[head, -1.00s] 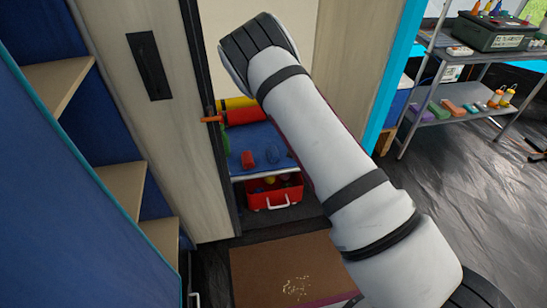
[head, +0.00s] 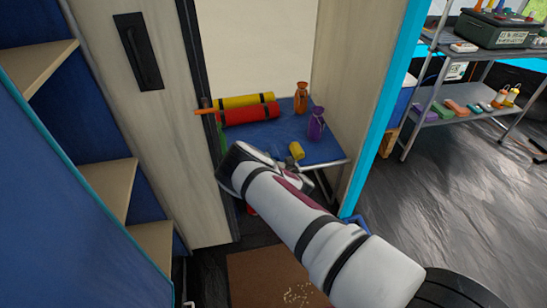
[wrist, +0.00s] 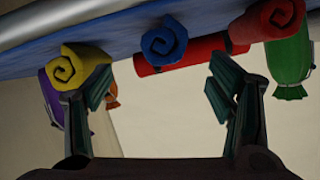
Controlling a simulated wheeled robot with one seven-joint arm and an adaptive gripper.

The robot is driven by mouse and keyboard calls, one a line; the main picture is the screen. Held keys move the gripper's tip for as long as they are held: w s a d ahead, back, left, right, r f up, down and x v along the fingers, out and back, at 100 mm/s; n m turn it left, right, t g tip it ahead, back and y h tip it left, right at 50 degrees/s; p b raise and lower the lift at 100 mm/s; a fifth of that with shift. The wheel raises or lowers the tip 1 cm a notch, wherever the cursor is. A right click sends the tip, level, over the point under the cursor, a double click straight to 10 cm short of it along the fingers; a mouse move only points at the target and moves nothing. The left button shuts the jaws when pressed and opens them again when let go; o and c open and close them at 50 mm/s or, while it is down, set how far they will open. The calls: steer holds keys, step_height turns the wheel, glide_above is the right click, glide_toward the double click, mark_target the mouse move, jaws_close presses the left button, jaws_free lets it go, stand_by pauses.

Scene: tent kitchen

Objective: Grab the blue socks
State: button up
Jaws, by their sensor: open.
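The blue socks (wrist: 163,38) are a rolled blue bundle with a spiral end. In the wrist view they lie on the blue tabletop, between a yellow roll (wrist: 75,62) and a red roll (wrist: 266,20). My gripper (wrist: 158,92) is open and empty, with its two fingers spread to either side of the blue roll's line. The blue roll looks beyond the fingertips, not between them. In the head view my arm (head: 290,205) reaches down to the table, and it hides the blue roll and my fingers.
The blue table (head: 322,147) stands in a narrow cabinet opening. Long red (head: 250,113) and yellow (head: 240,100) rolls lie at its back. An orange bag (head: 301,99) and a purple bag (head: 316,124) stand at the right. A wooden panel (head: 145,125) bounds the left.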

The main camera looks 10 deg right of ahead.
mark_target(275, 154)
steer(key=shift+b+x, duration=0.35)
steer(key=shift+x, duration=0.8)
steer(key=b+x, duration=0.2)
steer(key=x, duration=0.2)
steer(key=shift+f, duration=0.2)
steer(key=shift+w+a+b, duration=0.1)
steer(key=shift+w+b, duration=0.2)
steer(key=shift+w, duration=0.25)
steer(key=c, duration=1.1)
